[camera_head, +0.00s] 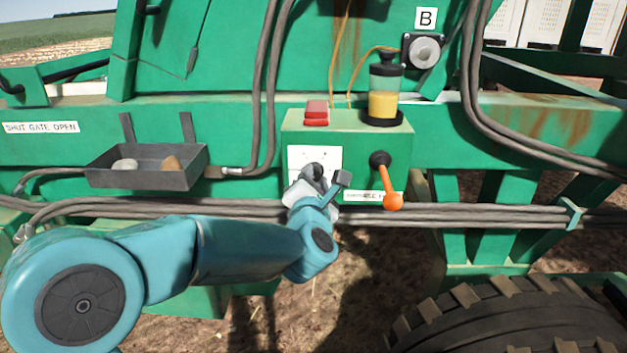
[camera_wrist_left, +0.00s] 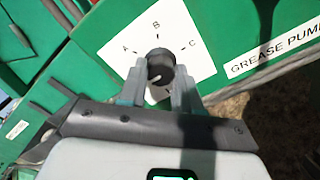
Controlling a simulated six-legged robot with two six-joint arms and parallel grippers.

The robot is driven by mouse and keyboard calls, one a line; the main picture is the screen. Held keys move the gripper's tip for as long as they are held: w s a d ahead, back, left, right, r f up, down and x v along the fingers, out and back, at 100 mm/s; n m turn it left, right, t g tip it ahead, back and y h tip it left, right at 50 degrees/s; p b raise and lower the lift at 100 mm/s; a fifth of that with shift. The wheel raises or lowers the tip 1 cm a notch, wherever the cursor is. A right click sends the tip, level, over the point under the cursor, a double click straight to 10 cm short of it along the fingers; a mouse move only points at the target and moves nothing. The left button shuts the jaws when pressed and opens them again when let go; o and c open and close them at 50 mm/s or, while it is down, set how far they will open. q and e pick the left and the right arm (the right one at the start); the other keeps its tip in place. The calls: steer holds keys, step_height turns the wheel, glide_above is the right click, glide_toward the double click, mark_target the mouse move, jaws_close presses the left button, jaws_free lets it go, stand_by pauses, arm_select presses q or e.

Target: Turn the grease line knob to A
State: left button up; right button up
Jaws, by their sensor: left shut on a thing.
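The grease line knob (camera_wrist_left: 157,60) is a dark round knob on a white label plate (camera_wrist_left: 196,38) marked A at left, B at top and C at right. In the left wrist view, my left gripper (camera_wrist_left: 159,88) has one finger on each side of the knob and is shut on it. A pale mark shows low on the knob, but I cannot tell which letter the knob points to. In the head view my left gripper (camera_head: 318,187) is at the green box front, covering most of the knob and the lower plate. My right gripper is not in view.
The green box (camera_head: 356,128) carries a red switch (camera_head: 316,113), a jar of yellow grease (camera_head: 383,104) and an orange-handled lever (camera_head: 388,187) just right of my gripper. A grey tray (camera_head: 147,175) hangs at left. Hoses (camera_head: 480,212) run below the box.

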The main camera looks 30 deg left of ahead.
arm_select(q)
steer(key=shift+m+b, duration=0.55)
steer(key=shift+m, duration=0.65)
steer(key=m, duration=0.2)
steer(key=shift+m, duration=0.3)
steer(key=m, duration=0.3)
steer(key=shift+m, duration=1.8)
steer(key=o, duration=1.1)
steer(key=shift+c, duration=0.2)
